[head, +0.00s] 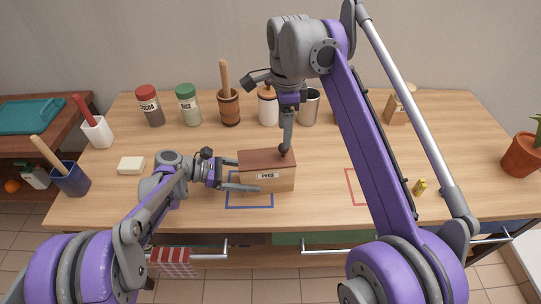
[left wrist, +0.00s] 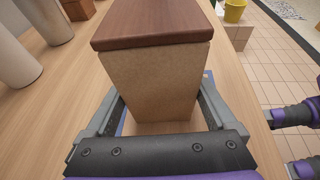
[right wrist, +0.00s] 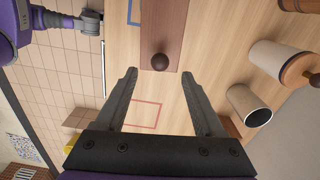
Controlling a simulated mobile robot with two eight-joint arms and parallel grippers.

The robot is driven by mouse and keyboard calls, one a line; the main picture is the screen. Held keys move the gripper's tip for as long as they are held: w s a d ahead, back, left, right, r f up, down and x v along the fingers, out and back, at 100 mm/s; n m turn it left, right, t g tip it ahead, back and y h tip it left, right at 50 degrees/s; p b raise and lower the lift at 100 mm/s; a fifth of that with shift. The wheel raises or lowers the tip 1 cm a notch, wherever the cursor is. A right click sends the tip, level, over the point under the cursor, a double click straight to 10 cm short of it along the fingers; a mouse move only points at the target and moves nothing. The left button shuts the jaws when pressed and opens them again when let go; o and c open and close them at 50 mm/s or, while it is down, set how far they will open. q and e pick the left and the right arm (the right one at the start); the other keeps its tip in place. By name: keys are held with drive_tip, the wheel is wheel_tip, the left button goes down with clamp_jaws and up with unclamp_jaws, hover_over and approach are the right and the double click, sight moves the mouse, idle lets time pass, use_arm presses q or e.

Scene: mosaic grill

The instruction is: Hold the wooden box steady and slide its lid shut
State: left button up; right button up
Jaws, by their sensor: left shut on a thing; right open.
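The wooden box (head: 280,182), labelled PEGS, stands upright on the table over a blue outline (head: 250,205). Its reddish-brown lid (head: 262,158) lies along its top, with a dark round knob (head: 284,149) near the right end. I cannot tell whether the lid is fully shut. My left gripper (head: 243,180) is shut on the box's left end; the left wrist view shows a finger on each side of the box body (left wrist: 150,82), below the lid (left wrist: 150,28). My right gripper (right wrist: 158,74) is open, pointing down, its fingertips near the knob (right wrist: 160,61) and not closed on it.
Jars (head: 187,104), a mortar (head: 229,107) and a metal cup (head: 308,106) line the back. A white block (head: 131,165) and blue pot (head: 72,180) stand at left. A red outline (head: 351,186) lies right of the box, with a small yellow bottle (head: 419,187) beyond.

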use_arm(q)
drive_tip(key=o, duration=1.4)
drive_tip(key=shift+a, duration=0.1)
drive_tip(key=v, duration=1.1)
drive_tip(key=shift+s+a+r, duration=0.1)
drive_tip(key=shift+a+r, duration=0.1)
drive_tip(key=shift+a, duration=0.15)
